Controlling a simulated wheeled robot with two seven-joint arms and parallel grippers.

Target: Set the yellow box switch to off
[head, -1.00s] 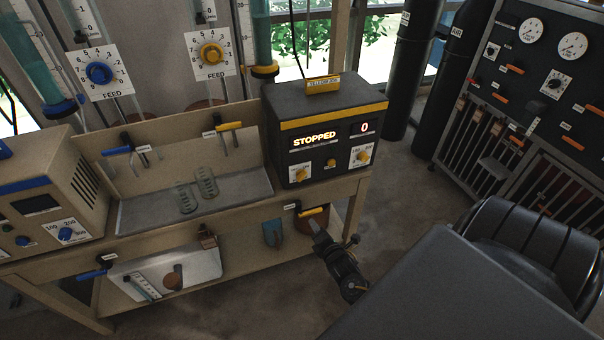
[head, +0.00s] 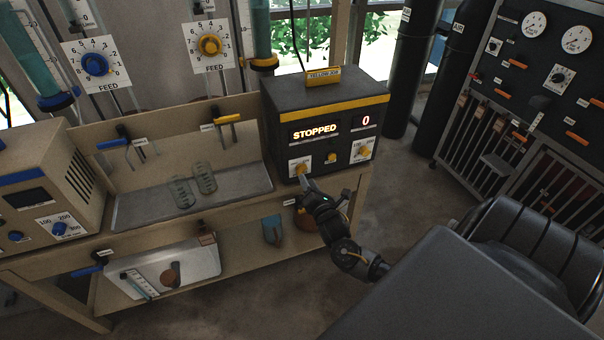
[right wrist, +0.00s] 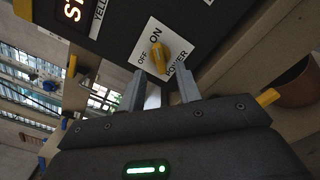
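The yellow box (head: 322,112), dark with a yellow stripe and a yellow label, stands on the right end of the bench. Its display reads STOPPED and 0. Its yellow power switch (head: 302,169) is at the lower left of its front; it shows larger in the right wrist view (right wrist: 158,58), on a white plate marked ON, OFF and POWER. The knob's long side appears to point toward ON. My right gripper (head: 307,182) is just in front of the switch. In the right wrist view its fingers (right wrist: 160,88) are apart and empty, short of the knob. My left gripper is out of view.
A second yellow knob (head: 364,151) and a small yellow button (head: 331,157) sit on the same front. A beige blue-trimmed box (head: 45,185) stands at the left. A metal tray (head: 235,185) with glassware lies between them. A black chair (head: 530,240) is at the right.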

